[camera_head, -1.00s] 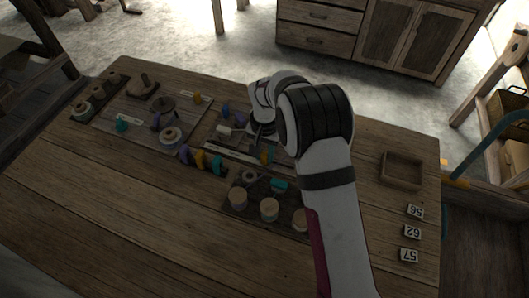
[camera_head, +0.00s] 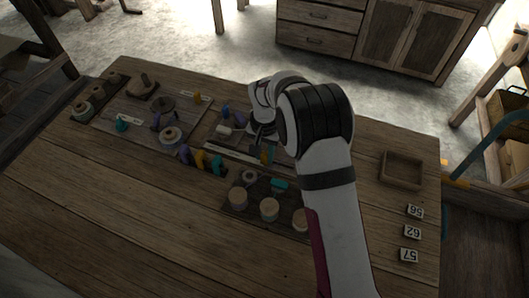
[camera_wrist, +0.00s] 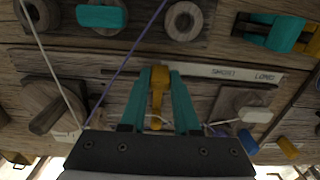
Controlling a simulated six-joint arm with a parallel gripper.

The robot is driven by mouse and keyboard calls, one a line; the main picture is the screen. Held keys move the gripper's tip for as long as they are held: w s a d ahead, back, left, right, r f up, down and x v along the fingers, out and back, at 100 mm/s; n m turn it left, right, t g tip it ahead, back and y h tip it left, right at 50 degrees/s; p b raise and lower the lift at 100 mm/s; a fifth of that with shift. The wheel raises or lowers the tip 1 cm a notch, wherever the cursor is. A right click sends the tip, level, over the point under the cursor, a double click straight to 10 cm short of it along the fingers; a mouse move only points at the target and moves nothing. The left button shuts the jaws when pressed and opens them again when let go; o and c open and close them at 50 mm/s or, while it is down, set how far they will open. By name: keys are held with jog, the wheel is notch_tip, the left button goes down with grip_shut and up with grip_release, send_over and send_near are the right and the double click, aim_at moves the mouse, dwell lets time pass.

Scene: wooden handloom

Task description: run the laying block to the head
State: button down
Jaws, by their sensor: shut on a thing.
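My gripper (camera_wrist: 160,85) has two teal fingers shut on an upright yellow piece (camera_wrist: 159,90). The yellow piece stands in front of a long pale bar marked SHORT and LONG (camera_wrist: 215,72). I cannot tell for certain whether it is the laying block. In the head view, the yellow piece (camera_head: 264,156) shows below my wrist, beside the bar (camera_head: 235,158); my arm hides part of that area. A white strand (camera_wrist: 48,60) and a purple strand (camera_wrist: 125,62) run down toward my gripper at its left. Their lower ends are partly hidden. The head cannot be made out with certainty.
Round wooden pegs (camera_head: 269,208) stand on a dark board in front of the bar. Purple, yellow and teal pieces (camera_head: 199,161) stand left of it. An empty wooden tray (camera_head: 402,170) and number tiles (camera_head: 412,232) lie at the right. The front left tabletop is clear.

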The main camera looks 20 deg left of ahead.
jog(key=d, duration=0.7)
jog(key=shift+d, duration=0.3)
jog(key=c, duration=0.6)
grip_release()
jog(key=shift+c, duration=0.2)
jog(key=shift+r, duration=0.1)
notch_tip(320, 180, up, 16)
jog(key=shift+f, duration=0.2)
